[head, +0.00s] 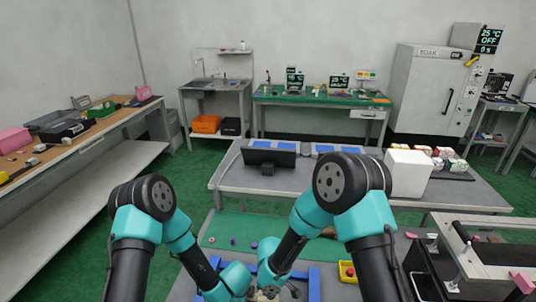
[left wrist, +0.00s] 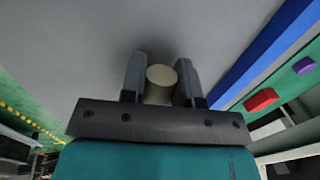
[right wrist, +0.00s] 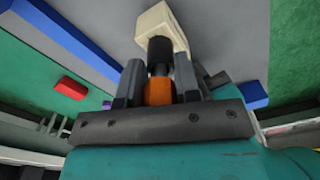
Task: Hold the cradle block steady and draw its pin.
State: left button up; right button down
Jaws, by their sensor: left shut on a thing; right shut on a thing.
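In the right wrist view, my right gripper (right wrist: 158,80) is shut on the orange end of the pin (right wrist: 158,93). A black section of the pin shows beyond the fingers, in line with the cream cradle block (right wrist: 160,28). How deep the pin sits in the block cannot be told. In the left wrist view, my left gripper (left wrist: 161,76) is shut on a cream, round-faced piece (left wrist: 161,78), which looks like part of the cradle block. In the head view both grippers are low at the bottom edge, mostly hidden by my arms.
Blue bars (left wrist: 262,55) edge the grey work surface. A red block (left wrist: 261,99) and a purple piece (left wrist: 304,66) lie beyond one bar. In the head view a green mat (head: 222,222) lies ahead, and a yellow bin (head: 343,277) stands to the right.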

jog(key=shift+w+a+f, duration=0.1)
jog(key=shift+w+f, duration=0.05)
jog(key=shift+f, duration=0.25)
jog(key=shift+a+f, duration=0.15)
jog(key=shift+f, duration=0.1)
jog(key=c, duration=0.8)
grip_release()
jog(key=shift+o, duration=0.2)
jog(key=shift+r, duration=0.15)
notch_tip(320, 180, up, 12)
jog(key=shift+f, duration=0.1)
jog(key=shift+c, duration=0.2)
